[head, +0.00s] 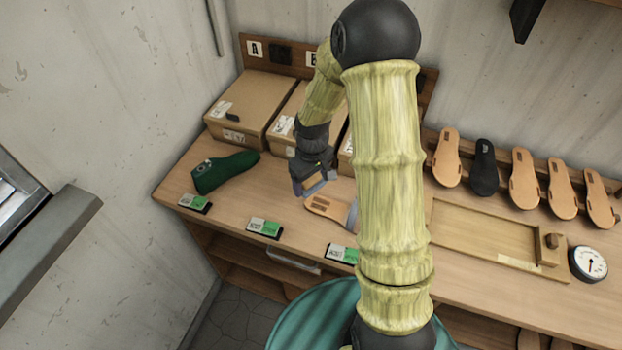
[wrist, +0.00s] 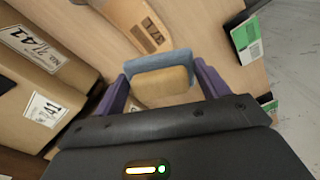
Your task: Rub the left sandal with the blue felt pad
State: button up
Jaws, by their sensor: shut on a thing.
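A tan sandal (head: 327,207) with a grey strap lies on the workbench, partly hidden behind my arm. Its tan sole (wrist: 133,22) with dark printed marks shows at the top of the wrist view. My gripper (head: 315,187) is above the bench, just left of and above the sandal's near end. In the wrist view my gripper (wrist: 163,80) has its purple fingers shut on the blue felt pad (wrist: 158,60), which has a tan block on it. I cannot tell whether the pad touches the sandal.
Cardboard boxes (head: 250,103) stand at the back left. A green shoe form (head: 225,171) lies left of my gripper. Label cards (head: 264,228) line the front edge. A wooden tray (head: 480,232), a round gauge (head: 588,263) and a rack of soles (head: 521,178) are at right.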

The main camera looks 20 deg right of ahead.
aim_at(326, 206)
jog(key=shift+f+b, duration=2.3)
jog(key=shift+f, duration=0.55)
jog(key=shift+f+b, duration=0.35)
jog(key=shift+f, duration=0.2)
jog(key=shift+s+d+r, duration=0.1)
jog(key=shift+s+d, duration=0.55)
jog(key=shift+d, duration=0.15)
jog(key=shift+d, duration=0.15)
jog(key=shift+s+d+f, duration=0.25)
jog(key=shift+s+d, duration=0.45)
jog(key=shift+d, duration=0.05)
jog(key=shift+s+d, duration=0.1)
